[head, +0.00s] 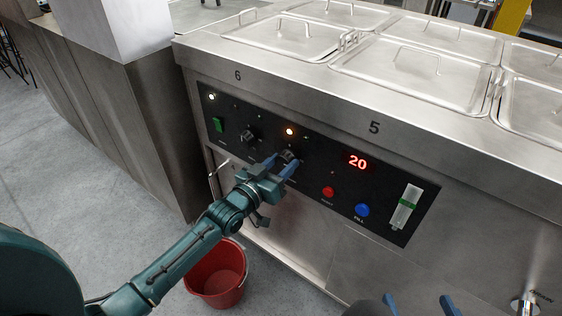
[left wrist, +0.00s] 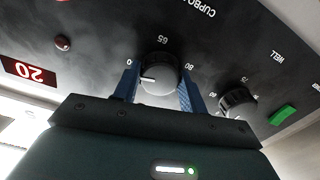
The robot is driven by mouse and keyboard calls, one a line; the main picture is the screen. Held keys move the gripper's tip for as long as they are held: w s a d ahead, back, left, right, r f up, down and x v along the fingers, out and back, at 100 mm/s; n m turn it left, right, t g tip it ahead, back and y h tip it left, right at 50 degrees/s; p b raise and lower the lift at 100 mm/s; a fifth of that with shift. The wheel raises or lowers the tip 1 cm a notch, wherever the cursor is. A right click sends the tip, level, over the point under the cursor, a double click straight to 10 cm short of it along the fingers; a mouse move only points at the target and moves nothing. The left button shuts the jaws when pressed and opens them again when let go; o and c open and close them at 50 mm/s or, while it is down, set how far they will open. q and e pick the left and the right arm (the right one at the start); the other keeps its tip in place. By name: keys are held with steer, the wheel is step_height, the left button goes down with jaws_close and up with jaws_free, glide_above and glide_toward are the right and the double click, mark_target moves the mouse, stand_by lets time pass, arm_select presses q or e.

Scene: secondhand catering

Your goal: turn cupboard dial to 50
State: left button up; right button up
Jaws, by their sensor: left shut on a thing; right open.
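The cupboard dial (head: 288,156) is a dark round knob on the black control panel (head: 330,205). In the left wrist view the dial (left wrist: 160,72) shows a white pointer line aimed left towards the left-hand finger, just below a mark ending in 0 that is partly hidden. The marks 65 and 80 show around it, and part of the word CUPBOARD is above right. My left gripper (head: 278,166) is shut on the dial, one blue finger on each side. My right gripper (head: 420,303) is open and empty at the bottom edge of the head view.
A second dial, the well dial (head: 249,136), sits left of the cupboard dial, with a green switch (head: 218,125) further left. A red display (head: 358,162) reads 20. Red (head: 328,191) and blue (head: 362,210) buttons lie to the right. A red bucket (head: 217,283) stands on the floor below.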

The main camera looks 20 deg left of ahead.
steer(key=shift+w+a+f, duration=0.15)
steer(key=shift+a, duration=0.05)
stand_by(0.3)
arm_select(q)
steer(key=o, duration=1)
steer(key=shift+s+a, duration=0.2)
steer(key=shift+s, duration=0.3)
steer(key=p+v, duration=0.1)
steer(key=v, duration=1.1)
steer(key=shift+s+p, duration=0.1)
steer(key=shift+p, duration=0.25)
arm_select(e)
steer(key=shift+w+a+f+g, duration=0.15)
steer(key=shift+a+f+g, duration=0.1)
steer(key=shift+a+g, duration=0.05)
